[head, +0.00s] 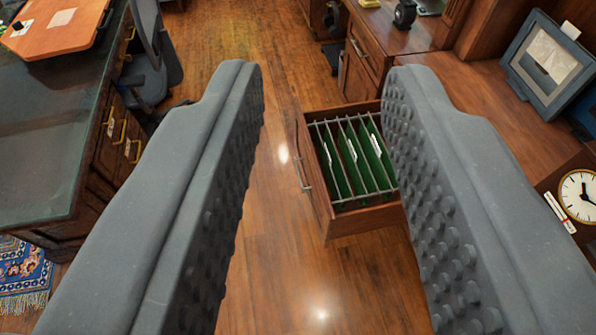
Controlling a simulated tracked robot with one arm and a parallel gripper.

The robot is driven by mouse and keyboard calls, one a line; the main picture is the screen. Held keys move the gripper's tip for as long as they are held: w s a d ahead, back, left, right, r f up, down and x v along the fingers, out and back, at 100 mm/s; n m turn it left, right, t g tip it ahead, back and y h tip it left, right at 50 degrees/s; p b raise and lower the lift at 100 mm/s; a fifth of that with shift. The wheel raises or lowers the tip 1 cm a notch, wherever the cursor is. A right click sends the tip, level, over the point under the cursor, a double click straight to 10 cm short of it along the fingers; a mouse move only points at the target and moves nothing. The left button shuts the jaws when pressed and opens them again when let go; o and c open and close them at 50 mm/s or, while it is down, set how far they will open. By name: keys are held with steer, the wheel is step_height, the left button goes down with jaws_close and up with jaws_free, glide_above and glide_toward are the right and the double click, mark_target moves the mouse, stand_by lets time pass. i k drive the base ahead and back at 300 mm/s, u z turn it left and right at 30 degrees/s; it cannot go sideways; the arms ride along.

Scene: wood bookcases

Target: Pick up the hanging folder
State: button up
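Several green hanging folders (352,163) with white tabs hang on a metal rack inside an open wooden drawer (342,224). The drawer is pulled out from the wooden cabinet at right, with its handle facing left. My gripper (320,85) is open and empty, its two grey studded fingers spread wide. The drawer and folders show between the fingers, farther away and below, closer to the right finger. The right finger hides the right end of the drawer. Nothing touches the fingers.
A dark-topped desk (50,130) stands at left with an office chair (150,60) behind it. A wooden counter at right holds a picture frame (548,62) and a clock (578,196). The wood floor (290,270) between is clear. A blue rug (22,272) lies at lower left.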

mark_target(340, 185)
steer(key=z, duration=2.6)
steer(key=k, duration=1)
steer(key=u, duration=2.05)
steer(key=i, duration=0.85)
steer(key=u, duration=0.1)
